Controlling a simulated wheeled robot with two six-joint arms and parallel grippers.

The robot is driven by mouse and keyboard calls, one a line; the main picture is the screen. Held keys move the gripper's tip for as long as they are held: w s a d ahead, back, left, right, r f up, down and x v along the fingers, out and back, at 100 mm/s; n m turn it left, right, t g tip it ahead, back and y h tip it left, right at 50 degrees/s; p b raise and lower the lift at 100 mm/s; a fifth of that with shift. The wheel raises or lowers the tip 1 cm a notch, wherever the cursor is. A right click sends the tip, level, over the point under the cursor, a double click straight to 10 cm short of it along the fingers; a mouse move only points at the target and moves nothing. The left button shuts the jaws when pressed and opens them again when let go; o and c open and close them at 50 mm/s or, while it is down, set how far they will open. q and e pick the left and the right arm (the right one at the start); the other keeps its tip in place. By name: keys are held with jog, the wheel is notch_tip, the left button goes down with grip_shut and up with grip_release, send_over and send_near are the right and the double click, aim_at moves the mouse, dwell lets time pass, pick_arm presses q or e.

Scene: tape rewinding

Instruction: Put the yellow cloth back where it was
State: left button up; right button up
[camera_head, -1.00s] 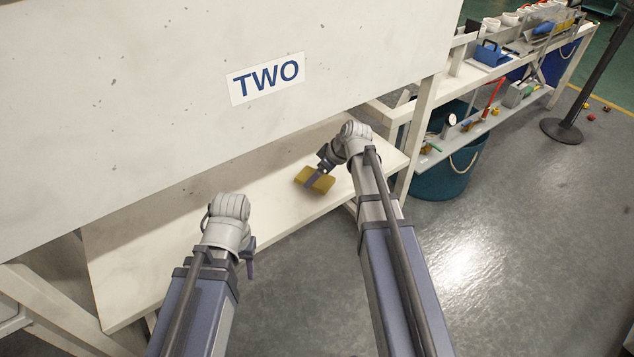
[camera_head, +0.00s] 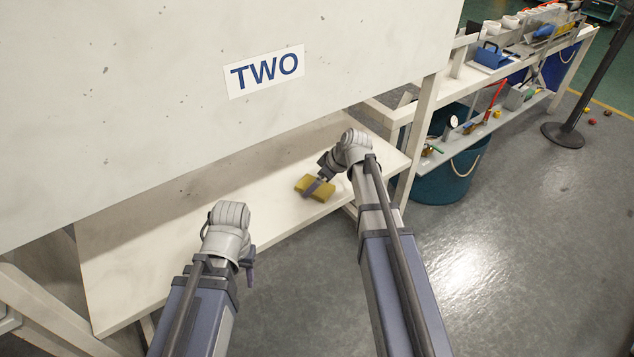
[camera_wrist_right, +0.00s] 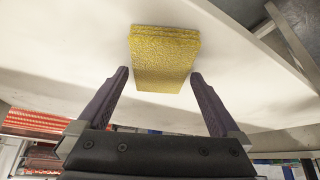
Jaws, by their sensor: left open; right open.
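The yellow cloth (camera_head: 304,184), a thick folded block, lies on the white shelf (camera_head: 190,243) below the panel marked TWO. My right gripper (camera_head: 314,190) is at the cloth and partly covers it in the head view. In the right wrist view the cloth (camera_wrist_right: 165,50) lies flat on the white surface, just beyond the spread fingertips of the right gripper (camera_wrist_right: 158,75). That gripper is open with nothing between its fingers. My left gripper (camera_head: 248,268) is open and appears empty, in front of the shelf's front edge.
The white panel with the TWO label (camera_head: 264,72) overhangs the shelf's back. A white workbench (camera_head: 422,118) with tools stands at the right, with a teal bin (camera_head: 440,183) under it. The shelf left of the cloth is bare.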

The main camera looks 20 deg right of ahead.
jog(key=p+v, duration=1)
jog(key=v, duration=0.1)
jog(key=s+a+f+m+g+h, duration=0.2)
jog(key=s+a+m+g+h, duration=0.2)
jog(key=s+a, duration=1.3)
jog(key=s+h, duration=0.1)
jog(key=s, duration=0.1)
jog(key=shift+s+a+m+g, duration=0.3)
jog(key=shift+g, duration=0.1)
